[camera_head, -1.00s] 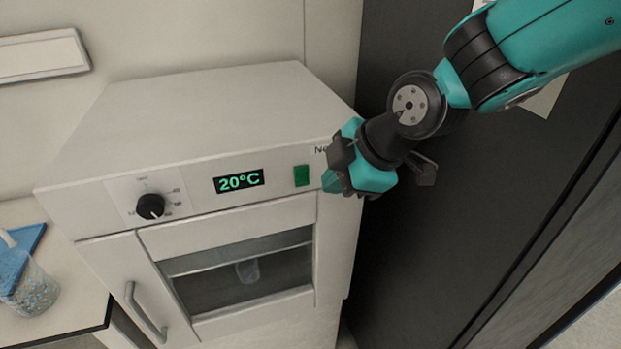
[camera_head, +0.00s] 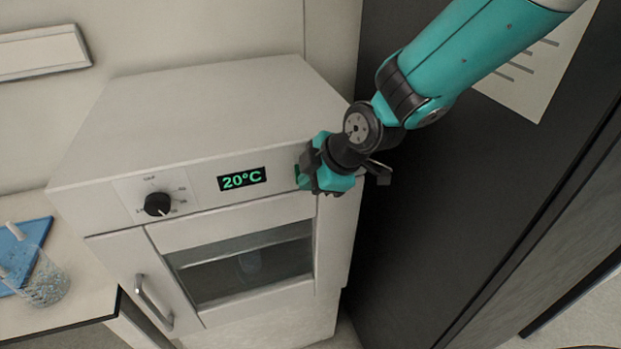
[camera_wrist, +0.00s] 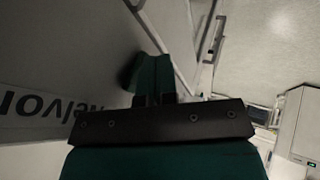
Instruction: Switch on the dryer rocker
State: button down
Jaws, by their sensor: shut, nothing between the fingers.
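The dryer (camera_head: 200,100) is a white cabinet with a dark display (camera_head: 242,179) reading 20°C in green. Its green rocker, at the right end of the front panel, is almost wholly hidden behind my gripper (camera_head: 304,178); only a green sliver shows at the fingertips' left edge. My gripper is shut and empty, with its tips at the rocker. In the wrist view, the shut green fingers (camera_wrist: 152,78) reach toward the pale panel, and a darker green patch lies beside their tips. I cannot tell whether they touch the rocker, or which way it is tilted.
A black knob (camera_head: 157,204) sits left of the display. Below are a windowed door (camera_head: 245,265) and a curved handle (camera_head: 152,303). A clear beaker (camera_head: 44,280) and blue tray (camera_head: 30,235) stand on the left bench. A dark panel (camera_head: 430,230) rises close on the right.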

jog(key=shift+w+f+b, duration=0.2)
jog(key=shift+f+b, duration=0.25)
jog(key=shift+b, duration=0.65)
jog(key=shift+r+t, duration=0.3)
jog(key=shift+r, duration=0.1)
jog(key=shift+r+p, duration=0.1)
jog(key=shift+p, duration=0.25)
jog(key=shift+w+r+p, duration=0.1)
jog(key=shift+r+p, duration=0.25)
jog(key=shift+r, duration=0.4)
jog(key=s+d+r+b, duration=0.3)
jog(key=s+d+r, duration=0.3)
jog(key=s+r, duration=0.1)
jog(key=shift+s, duration=0.85)
jog(key=shift+d, duration=0.1)
